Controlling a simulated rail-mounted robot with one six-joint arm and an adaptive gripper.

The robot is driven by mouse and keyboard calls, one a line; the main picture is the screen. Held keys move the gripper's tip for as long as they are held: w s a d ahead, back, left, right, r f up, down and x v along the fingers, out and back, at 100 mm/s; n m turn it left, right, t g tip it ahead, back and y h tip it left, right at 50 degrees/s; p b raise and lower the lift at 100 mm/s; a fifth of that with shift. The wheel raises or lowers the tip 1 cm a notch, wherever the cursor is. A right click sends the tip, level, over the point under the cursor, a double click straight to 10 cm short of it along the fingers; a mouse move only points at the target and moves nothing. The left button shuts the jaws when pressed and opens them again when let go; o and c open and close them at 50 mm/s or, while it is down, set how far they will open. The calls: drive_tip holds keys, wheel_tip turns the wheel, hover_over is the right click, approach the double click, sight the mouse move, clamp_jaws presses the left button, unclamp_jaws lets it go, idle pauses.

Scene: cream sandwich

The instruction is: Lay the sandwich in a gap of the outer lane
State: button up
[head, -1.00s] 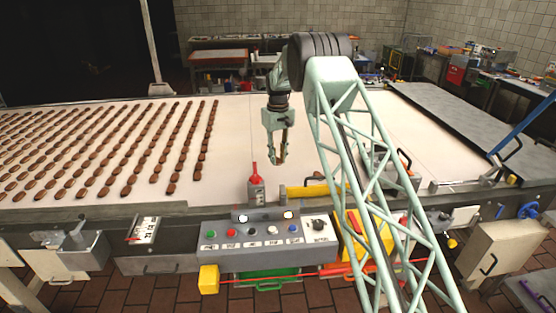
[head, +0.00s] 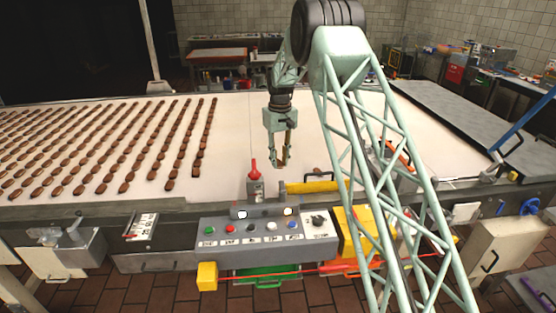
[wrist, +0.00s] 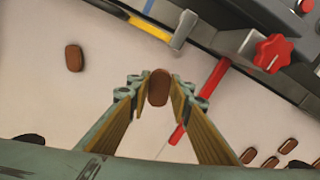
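The sandwich, a brown oblong (wrist: 158,87), sits between the two fingertips of my gripper (wrist: 159,94) in the wrist view, with the pads against its sides. In the head view my gripper (head: 281,162) points down, low over the pale belt (head: 235,150), to the right of the sandwich rows. The sandwich itself is hard to make out there. Several slanted rows of brown sandwiches (head: 173,170) lie on the left part of the belt. The row nearest my gripper ends farther from the front edge than its neighbours.
A button panel (head: 265,229) is in front. A lone brown piece (wrist: 74,55) lies on the belt in the wrist view. Bare belt separates my gripper from the rows.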

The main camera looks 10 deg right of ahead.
drive_tip(key=s+m+b, duration=0.1)
drive_tip(key=s+b, duration=0.1)
drive_tip(key=s, duration=0.6)
drive_tip(key=s+f+b, duration=0.1)
drive_tip(key=s+b, duration=0.1)
drive_tip(key=s, duration=0.7)
drive_tip(key=s+m+b, duration=0.1)
drive_tip(key=s+b, duration=0.1)
drive_tip(key=s, duration=0.7)
drive_tip(key=shift+a+f+m, duration=0.15)
drive_tip(key=shift+f+m, duration=0.1)
drive_tip(key=shift+m, duration=0.05)
drive_tip(key=shift+a, duration=0.1)
